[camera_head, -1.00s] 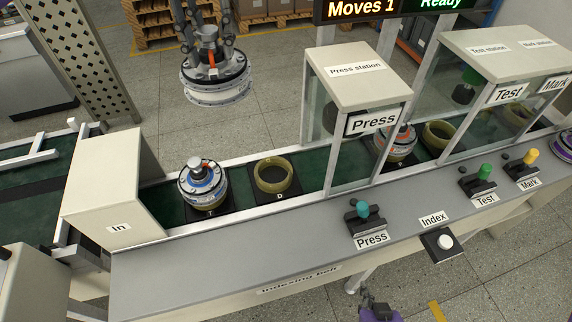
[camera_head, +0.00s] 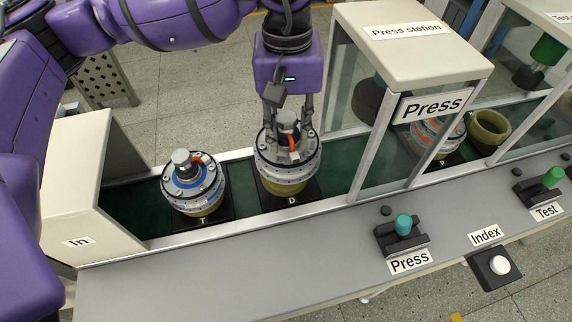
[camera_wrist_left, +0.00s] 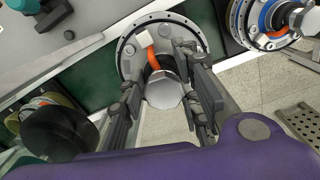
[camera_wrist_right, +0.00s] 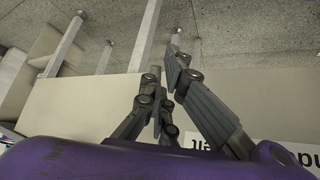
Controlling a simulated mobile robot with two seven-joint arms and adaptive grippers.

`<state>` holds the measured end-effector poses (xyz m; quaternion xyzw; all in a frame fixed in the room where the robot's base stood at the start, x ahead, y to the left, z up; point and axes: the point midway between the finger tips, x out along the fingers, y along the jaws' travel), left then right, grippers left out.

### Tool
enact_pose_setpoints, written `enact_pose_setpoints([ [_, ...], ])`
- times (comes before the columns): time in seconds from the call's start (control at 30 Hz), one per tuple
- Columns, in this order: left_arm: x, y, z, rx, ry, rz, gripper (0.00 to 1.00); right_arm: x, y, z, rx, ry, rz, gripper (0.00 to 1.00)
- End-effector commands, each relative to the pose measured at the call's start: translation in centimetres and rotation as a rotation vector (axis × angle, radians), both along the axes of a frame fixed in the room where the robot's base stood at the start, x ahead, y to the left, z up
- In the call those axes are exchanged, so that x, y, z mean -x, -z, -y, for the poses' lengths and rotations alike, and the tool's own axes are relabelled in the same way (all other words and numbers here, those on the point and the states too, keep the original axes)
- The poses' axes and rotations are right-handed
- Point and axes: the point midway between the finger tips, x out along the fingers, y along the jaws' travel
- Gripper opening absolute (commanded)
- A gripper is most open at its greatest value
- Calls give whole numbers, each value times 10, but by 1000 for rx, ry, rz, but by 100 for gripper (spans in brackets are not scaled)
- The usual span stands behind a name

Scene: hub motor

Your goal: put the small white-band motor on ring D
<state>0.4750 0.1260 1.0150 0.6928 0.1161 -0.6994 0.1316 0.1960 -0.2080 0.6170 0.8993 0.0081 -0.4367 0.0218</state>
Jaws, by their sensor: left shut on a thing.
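The small white-band motor (camera_head: 285,172) is upright at the pallet marked D, with a silver rim, grey cap and orange connector. Ring D (camera_head: 287,187) shows only as a thin olive strip beneath it; whether the motor is fully seated on it cannot be told. My left gripper (camera_head: 288,128) points down and is shut on the motor's upper hub. The left wrist view shows its fingers (camera_wrist_left: 163,90) on both sides of the hub. My right gripper (camera_wrist_right: 165,75) shows only in its wrist view, fingertips close together, with nothing between them.
A blue-band motor (camera_head: 194,185) stands on pallet T, just left of D. The press station (camera_head: 408,45) with glass walls is close on the right, with an orange-band motor (camera_head: 437,133) inside. An empty ring (camera_head: 488,130) is beyond. Press, Index and Test controls line the front ledge.

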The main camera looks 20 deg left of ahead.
Motion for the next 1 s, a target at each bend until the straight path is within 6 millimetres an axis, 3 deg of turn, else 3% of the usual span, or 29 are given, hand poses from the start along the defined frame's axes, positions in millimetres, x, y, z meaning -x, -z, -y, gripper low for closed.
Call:
enact_pose_setpoints([
  [0.3,38,-34,39,5,-393,-3,0,-5,-12,0,-2,1,17,0],
  [0.6,74,-55,59,-12,-726,-7,0,0,-11,0,-3,2,5,0],
  [0.83,87,-62,63,-21,-863,-4,0,-1,-13,0,-4,3,8,0],
  [1.0,80,-58,58,-25,-894,-5,0,-2,-15,0,-4,3,11,0],
])
